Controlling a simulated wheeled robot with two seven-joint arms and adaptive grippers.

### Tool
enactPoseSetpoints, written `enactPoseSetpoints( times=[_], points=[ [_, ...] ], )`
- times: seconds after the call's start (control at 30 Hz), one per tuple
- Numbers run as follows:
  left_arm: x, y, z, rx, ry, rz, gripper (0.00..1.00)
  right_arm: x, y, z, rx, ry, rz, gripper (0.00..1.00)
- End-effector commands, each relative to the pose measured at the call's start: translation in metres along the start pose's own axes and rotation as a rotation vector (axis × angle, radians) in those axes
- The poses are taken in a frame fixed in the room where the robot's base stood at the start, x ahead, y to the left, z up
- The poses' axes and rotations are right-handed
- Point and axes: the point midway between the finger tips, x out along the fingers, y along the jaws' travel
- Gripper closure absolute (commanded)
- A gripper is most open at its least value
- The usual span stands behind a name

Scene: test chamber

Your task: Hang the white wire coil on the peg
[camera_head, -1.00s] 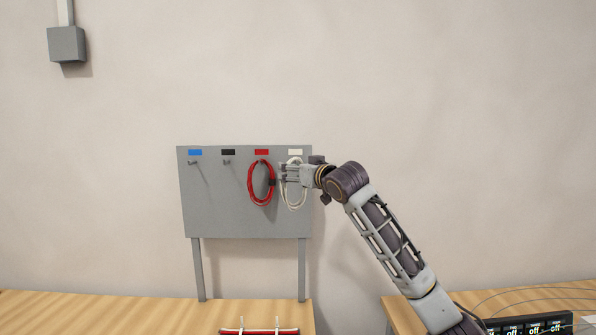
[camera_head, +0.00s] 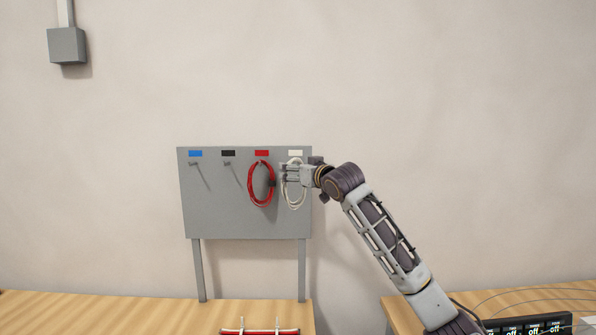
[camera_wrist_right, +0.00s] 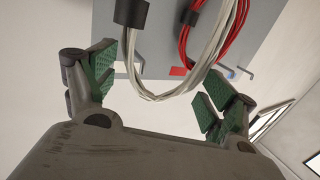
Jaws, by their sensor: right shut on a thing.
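The white wire coil (camera_head: 296,203) hangs upright in front of the right end of the grey peg board (camera_head: 225,215), below the white label (camera_head: 295,153). My right gripper (camera_head: 285,173) comes in from the right and is shut on the coil. In the right wrist view, the white strands (camera_wrist_right: 160,94) run between the green-padded fingers of the gripper (camera_wrist_right: 160,82). The peg under the white label is hidden by the coil and gripper in the head view, so I cannot tell whether the coil is around it. My left gripper is out of view.
A red coil (camera_head: 261,202) hangs under the red label, close beside my right fingers. The pegs under the blue label (camera_head: 195,153) and black label (camera_head: 228,153) are bare. Red and white wires (camera_head: 260,331) lie on the bench below. A display unit (camera_head: 535,325) stands at lower right.

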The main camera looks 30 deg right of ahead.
Motion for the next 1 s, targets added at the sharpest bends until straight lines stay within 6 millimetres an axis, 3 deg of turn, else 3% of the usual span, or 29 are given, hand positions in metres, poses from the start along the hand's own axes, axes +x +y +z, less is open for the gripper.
enactPoseSetpoints(
  times=[1.0],
  points=[
    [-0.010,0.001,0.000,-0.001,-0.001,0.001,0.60,0.033,0.017,0.001,0.001,0.000,0.001,0.43]
  ],
)
